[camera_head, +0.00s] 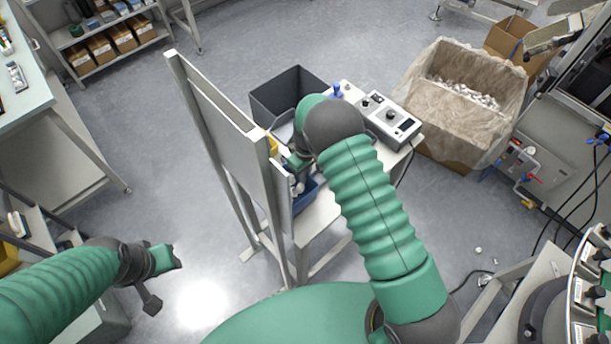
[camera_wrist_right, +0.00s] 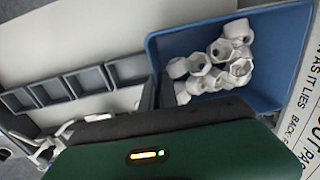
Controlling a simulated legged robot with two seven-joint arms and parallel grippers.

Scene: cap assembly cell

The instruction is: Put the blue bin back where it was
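The blue bin (camera_head: 306,195) sits on the narrow light table beside the upright grey panel, partly hidden by my right arm. In the right wrist view the bin (camera_wrist_right: 275,50) holds several white hexagonal caps (camera_wrist_right: 215,68). My right gripper (camera_head: 295,163) is at the bin's near side, between the panel and my forearm. Its green body (camera_wrist_right: 170,155) covers the bottom of the wrist view and overlaps the bin's lower edge. Its fingertips are hidden, so its grip on the bin cannot be told. My left gripper (camera_head: 176,259) hangs over bare floor, away from the bin; its finger opening is unclear.
The upright panel (camera_head: 232,135) stands close to the left of the bin. A dark grey bin (camera_head: 287,92) and a control box (camera_head: 390,117) are further back. A grey compartment tray (camera_wrist_right: 88,85) lies beside the blue bin. A large lined carton (camera_head: 455,130) stands at right.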

